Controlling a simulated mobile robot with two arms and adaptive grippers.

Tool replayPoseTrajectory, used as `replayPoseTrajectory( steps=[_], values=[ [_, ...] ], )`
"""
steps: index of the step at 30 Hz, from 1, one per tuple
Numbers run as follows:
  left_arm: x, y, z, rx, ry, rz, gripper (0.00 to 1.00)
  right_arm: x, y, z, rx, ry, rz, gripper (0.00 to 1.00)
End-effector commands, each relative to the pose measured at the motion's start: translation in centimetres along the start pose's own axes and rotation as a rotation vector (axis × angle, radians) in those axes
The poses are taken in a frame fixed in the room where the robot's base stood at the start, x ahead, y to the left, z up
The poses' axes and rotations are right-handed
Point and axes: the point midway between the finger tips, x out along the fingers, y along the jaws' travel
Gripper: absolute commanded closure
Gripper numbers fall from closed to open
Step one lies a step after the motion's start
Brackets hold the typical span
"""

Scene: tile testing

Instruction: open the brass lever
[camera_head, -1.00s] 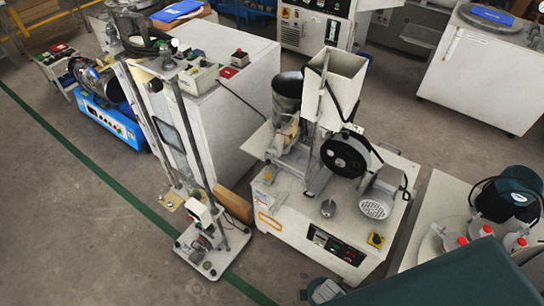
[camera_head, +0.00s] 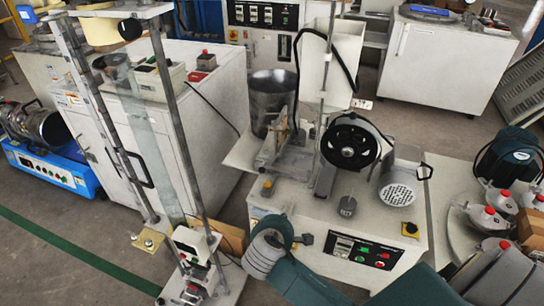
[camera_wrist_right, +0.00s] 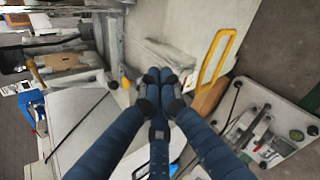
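I cannot make out a brass lever with certainty. A brass-coloured plate (camera_head: 148,241) sits at the foot of the tall metal stand in the head view. A yellow bar handle (camera_wrist_right: 232,42) shows on the pale machine panel in the wrist view, to the right of my right gripper's fingertips. My right gripper (camera_wrist_right: 161,82) has its dark blue fingers drawn together at the tips, with nothing visible between them. In the head view my right arm reaches in front of the white machine, and its gripper is not clearly visible. My left gripper is out of view.
The white machine (camera_head: 276,206) carries a black wheel (camera_head: 350,143) and a metal container (camera_head: 272,98). A blue device (camera_head: 47,165) is at left. Open floor lies at the lower left.

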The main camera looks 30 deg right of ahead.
Motion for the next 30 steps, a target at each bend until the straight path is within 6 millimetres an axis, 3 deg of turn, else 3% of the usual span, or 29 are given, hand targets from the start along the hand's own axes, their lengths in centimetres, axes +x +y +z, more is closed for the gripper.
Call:
replayPoseTrajectory(
  steps=[6,12,16,26,30],
  values=[
    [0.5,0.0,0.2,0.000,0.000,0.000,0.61,1.2,7.8,1.9,-0.343,-0.183,0.154,1.00],
    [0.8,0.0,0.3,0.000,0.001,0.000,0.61,1.1,13.2,3.4,-0.582,-0.343,0.228,1.00],
    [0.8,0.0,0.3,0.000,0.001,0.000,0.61,0.9,14.4,3.7,-0.642,-0.386,0.241,1.00],
    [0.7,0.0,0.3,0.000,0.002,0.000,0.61,0.9,14.5,3.8,-0.646,-0.388,0.242,1.00],
    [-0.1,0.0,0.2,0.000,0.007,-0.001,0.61,1.8,14.7,4.0,-0.646,-0.388,0.242,1.00]
  ],
)
